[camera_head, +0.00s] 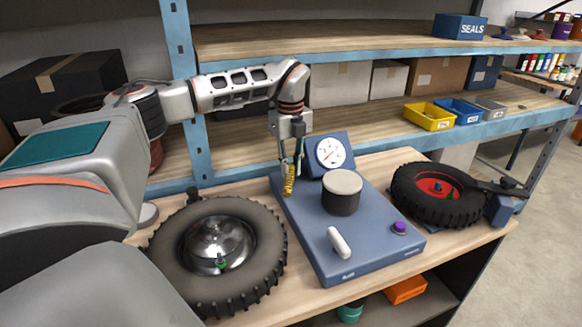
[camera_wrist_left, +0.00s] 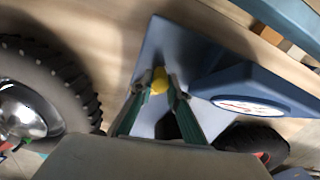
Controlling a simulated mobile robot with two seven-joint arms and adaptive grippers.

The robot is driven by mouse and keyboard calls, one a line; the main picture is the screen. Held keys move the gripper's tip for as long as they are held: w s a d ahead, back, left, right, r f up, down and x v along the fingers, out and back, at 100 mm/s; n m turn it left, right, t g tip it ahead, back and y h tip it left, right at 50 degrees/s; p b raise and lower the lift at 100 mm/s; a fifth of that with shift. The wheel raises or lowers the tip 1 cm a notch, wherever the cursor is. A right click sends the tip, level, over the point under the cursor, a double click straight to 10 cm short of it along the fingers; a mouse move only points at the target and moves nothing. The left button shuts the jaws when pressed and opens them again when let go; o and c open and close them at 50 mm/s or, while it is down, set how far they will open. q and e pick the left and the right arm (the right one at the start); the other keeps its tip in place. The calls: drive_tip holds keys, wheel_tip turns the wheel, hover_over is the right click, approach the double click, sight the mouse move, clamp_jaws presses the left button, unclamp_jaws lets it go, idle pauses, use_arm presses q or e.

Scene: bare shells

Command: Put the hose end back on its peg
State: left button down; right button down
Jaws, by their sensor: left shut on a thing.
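My left gripper (camera_head: 291,168) points down over the back left of a blue bench unit (camera_head: 375,262). It is shut on a yellow, ribbed piece (camera_head: 289,184), apparently the hose end. In the left wrist view the yellow piece (camera_wrist_left: 159,80) sits between the green fingertips (camera_wrist_left: 161,90), above the blue base. I cannot tell whether it touches the base or a peg. No peg can be made out clearly. My right gripper is not in view.
The unit carries a gauge (camera_head: 331,152), a dark cylinder with a pale top (camera_head: 342,191), a white handle (camera_head: 339,242) and a purple knob (camera_head: 399,228). Shelves with bins (camera_head: 429,116) rise behind.

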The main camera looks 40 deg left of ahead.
use_arm(q)
drive_tip(key=shift+f, duration=0.45)
idle(0.3)
drive_tip(key=c, duration=1.3)
unclamp_jaws()
drive_tip(key=shift+o, duration=0.2)
drive_tip(key=shift+r, duration=1.1)
drive_tip(key=shift+r, duration=0.35)
drive_tip(key=shift+r, duration=0.1)
drive_tip(key=shift+r, duration=3.5)
